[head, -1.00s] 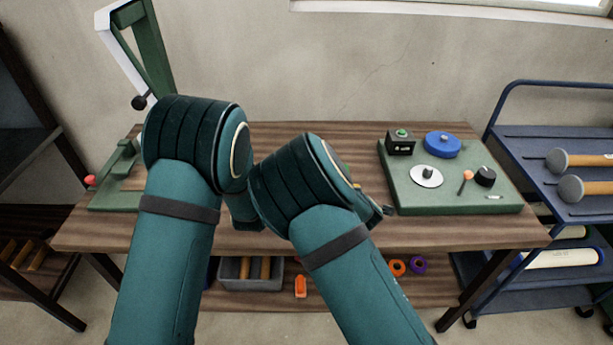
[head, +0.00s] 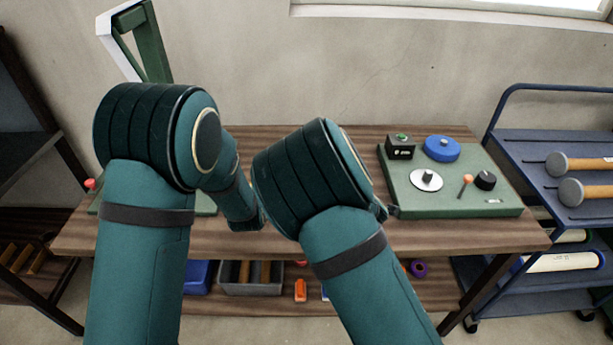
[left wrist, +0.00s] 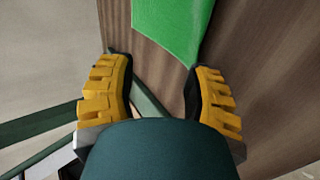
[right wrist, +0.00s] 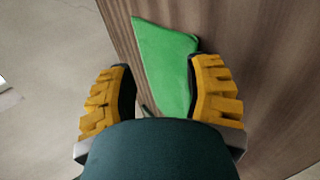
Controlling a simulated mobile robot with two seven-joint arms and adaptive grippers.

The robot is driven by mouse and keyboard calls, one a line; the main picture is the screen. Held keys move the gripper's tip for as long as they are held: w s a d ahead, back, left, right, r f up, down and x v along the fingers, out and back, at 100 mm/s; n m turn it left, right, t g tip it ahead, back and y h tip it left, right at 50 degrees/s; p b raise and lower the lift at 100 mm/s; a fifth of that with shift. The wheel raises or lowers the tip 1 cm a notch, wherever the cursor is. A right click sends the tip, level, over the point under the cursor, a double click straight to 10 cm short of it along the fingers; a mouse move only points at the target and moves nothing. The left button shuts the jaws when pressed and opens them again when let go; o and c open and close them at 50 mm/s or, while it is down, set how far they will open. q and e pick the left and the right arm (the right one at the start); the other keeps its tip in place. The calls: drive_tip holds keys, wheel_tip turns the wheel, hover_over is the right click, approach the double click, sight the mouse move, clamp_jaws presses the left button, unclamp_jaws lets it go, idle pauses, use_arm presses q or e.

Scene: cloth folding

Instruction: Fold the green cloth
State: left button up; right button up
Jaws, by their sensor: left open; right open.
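The green cloth lies on the wooden table. It shows in the left wrist view (left wrist: 170,25) at the top, ahead of the fingertips, and in the right wrist view (right wrist: 168,62), partly between the fingers. A pointed corner and straight edges show; the rest is cut off or hidden. In the head view my arms hide the cloth. My left gripper (left wrist: 155,85) is open and empty, with the cloth beyond its yellow-padded fingers. My right gripper (right wrist: 160,80) is open over the cloth, and I cannot tell if it touches it.
The wooden table (head: 450,236) has a green board with knobs (head: 450,200) on its right. A green and white frame (head: 150,45) stands at the left. A blue cart (head: 550,150) is at the right. Bins and small items sit on the lower shelf.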

use_arm(q)
drive_tip(key=s+r, duration=0.4)
drive_tip(key=r, duration=0.1)
drive_tip(key=shift+r, duration=0.2)
use_arm(e)
drive_tip(key=s+r, duration=0.4)
drive_tip(key=r, duration=0.1)
drive_tip(key=shift+r, duration=0.2)
use_arm(q)
drive_tip(key=shift+s+f, duration=0.1)
drive_tip(key=shift+s, duration=0.05)
use_arm(e)
drive_tip(key=shift+s+f, duration=0.1)
drive_tip(key=shift+s, duration=0.05)
